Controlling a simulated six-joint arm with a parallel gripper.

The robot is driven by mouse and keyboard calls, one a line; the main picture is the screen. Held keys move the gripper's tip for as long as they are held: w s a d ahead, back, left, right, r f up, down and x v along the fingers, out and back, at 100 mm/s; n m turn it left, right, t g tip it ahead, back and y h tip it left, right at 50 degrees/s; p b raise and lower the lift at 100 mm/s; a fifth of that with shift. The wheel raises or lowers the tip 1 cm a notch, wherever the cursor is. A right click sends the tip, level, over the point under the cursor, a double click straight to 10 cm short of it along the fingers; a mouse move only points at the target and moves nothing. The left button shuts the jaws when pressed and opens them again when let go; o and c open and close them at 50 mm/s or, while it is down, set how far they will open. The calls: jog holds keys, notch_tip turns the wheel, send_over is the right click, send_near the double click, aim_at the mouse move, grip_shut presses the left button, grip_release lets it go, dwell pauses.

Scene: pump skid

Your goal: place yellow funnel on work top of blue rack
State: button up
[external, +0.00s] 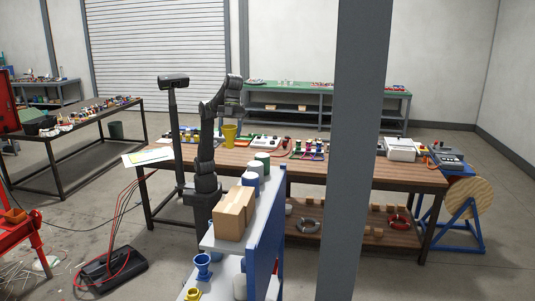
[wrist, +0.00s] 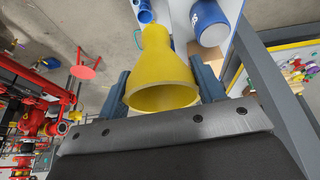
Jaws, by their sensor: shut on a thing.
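The yellow funnel (wrist: 158,72) is between the two fingers of my gripper (wrist: 165,80) in the wrist view. Its wide mouth faces the camera and its narrow end points away. My gripper is shut on it. In the external view a yellow cup-shaped thing (external: 229,135), apparently this funnel, shows below the end of my arm, in front of the workbench; the fingers are too small to make out. The blue rack (external: 267,245) stands in the foreground. Its top carries a cardboard box (external: 234,213) and several jars. The box hides part of the top.
A blue funnel (external: 203,265) and a yellow thing (external: 193,294) sit on the rack's lower shelf. A blue container (wrist: 210,22) shows in the wrist view. The wooden workbench (external: 390,173) holds several items. A grey pillar (external: 355,150) blocks part of the external view.

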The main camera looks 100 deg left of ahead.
jog(key=shift+s+d+f+m+g, duration=0.5)
jog(key=shift+s+d+f+m, duration=0.8)
jog(key=shift+s+d+f, duration=1.5)
jog(key=shift+w+a+f, duration=0.35)
jog(key=shift+w+f, duration=1.4)
jog(key=shift+w, duration=0.1)
jog(key=shift+w+a+f, duration=0.4)
jog(key=shift+w+f, duration=1.4)
jog(key=shift+w+a+f, duration=0.35)
jog(key=shift+w+f, duration=1.4)
jog(key=shift+w, duration=0.1)
jog(key=shift+f, duration=0.15)
jog(key=o, duration=1)
